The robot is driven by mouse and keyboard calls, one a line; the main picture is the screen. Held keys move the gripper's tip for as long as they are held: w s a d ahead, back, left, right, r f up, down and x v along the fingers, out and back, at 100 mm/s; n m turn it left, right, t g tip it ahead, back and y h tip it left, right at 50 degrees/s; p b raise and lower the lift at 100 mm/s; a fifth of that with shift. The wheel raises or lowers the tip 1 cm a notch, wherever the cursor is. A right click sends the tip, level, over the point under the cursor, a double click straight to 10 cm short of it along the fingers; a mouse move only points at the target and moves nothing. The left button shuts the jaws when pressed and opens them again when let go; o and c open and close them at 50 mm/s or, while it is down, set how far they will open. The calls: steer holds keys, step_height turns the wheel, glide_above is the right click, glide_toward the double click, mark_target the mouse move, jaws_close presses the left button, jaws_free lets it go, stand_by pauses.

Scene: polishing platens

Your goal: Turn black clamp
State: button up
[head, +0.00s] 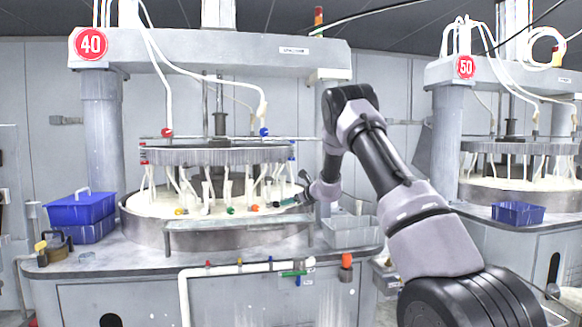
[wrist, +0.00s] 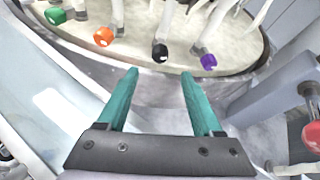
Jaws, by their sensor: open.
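The black clamp (wrist: 160,52) hangs at the end of a white tube over the pale platen, in the upper middle of the wrist view. My gripper (wrist: 158,78) has two teal fingers, open and empty. The black clamp lies just beyond the fingertips, roughly in line with the gap between them, and is not touched. In the head view my gripper (head: 290,200) is at the right front rim of the round platen basin (head: 140,228), partly hidden by its small size.
An orange clamp (wrist: 103,36) and a green clamp (wrist: 55,15) are left of the black one; a purple clamp (wrist: 208,62) is close on its right. The metal basin rim runs below them. Grey bins (head: 350,235) and blue bins (head: 82,212) stand beside the basin.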

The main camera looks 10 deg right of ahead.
steer(key=s+a+r+n+g+y, duration=0.2)
steer(key=s+r+n, duration=0.7)
steer(key=s+r, duration=0.7)
steer(key=shift+s+a+r+n+g, duration=0.5)
steer(key=shift+s+a, duration=0.6)
steer(key=shift+s, duration=1.05)
steer(key=shift+w+f+m, duration=0.15)
steer(key=shift+f+m, duration=0.1)
steer(key=shift+m, duration=0.05)
steer(key=m+t+h, duration=0.2)
steer(key=m+t, duration=0.1)
steer(key=m, duration=0.6)
glide_toward(278, 204)
steer(key=x, duration=0.9)
steer(key=shift+w, duration=0.25)
steer(key=shift+a, duration=0.1)
